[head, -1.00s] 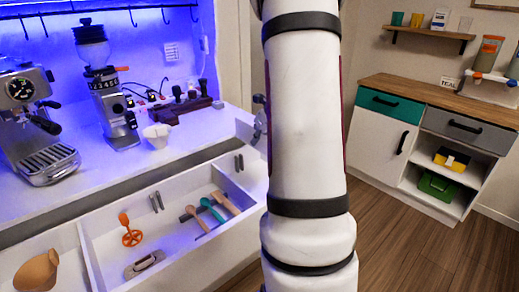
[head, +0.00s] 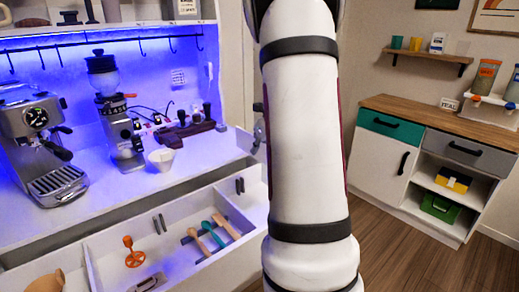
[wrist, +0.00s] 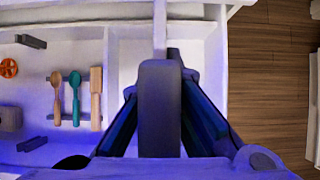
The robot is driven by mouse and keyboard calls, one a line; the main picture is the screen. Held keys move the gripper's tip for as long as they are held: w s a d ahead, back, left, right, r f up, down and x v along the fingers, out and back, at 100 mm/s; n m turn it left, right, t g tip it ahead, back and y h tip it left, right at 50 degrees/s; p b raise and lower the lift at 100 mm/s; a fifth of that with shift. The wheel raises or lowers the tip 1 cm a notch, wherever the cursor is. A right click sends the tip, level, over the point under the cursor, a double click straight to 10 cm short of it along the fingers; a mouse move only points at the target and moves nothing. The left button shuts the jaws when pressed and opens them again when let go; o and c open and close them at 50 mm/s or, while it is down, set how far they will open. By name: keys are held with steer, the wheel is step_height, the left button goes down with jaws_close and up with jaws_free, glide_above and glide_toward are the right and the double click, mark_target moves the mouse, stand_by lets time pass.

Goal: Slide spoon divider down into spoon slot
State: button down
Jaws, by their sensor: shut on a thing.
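My gripper (wrist: 175,75) is over the right part of the open drawer in the wrist view, shut on a pale upright panel, apparently the spoon divider (wrist: 160,28), seen nearly edge-on. The gripper and a grey block hide its lower part. In the head view my arm hides gripper and panel. Dark slot-like rail pairs show on the drawer's inner back wall, one left of the spoons (head: 160,223) and one right of them (head: 240,185). I cannot tell whether the panel touches a slot.
Wooden and teal spoons (wrist: 75,98) lie on a dark rest in the drawer (wrist: 120,45). An orange tool (head: 133,252) lies farther left. The espresso machine (head: 45,150), grinder (head: 122,130) and white cup (head: 161,159) stand on the counter. Wooden floor is right of the drawer.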

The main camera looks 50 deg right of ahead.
steer(key=shift+r+p, duration=1.35)
steer(key=shift+r, duration=0.2)
steer(key=shift+f, duration=0.1)
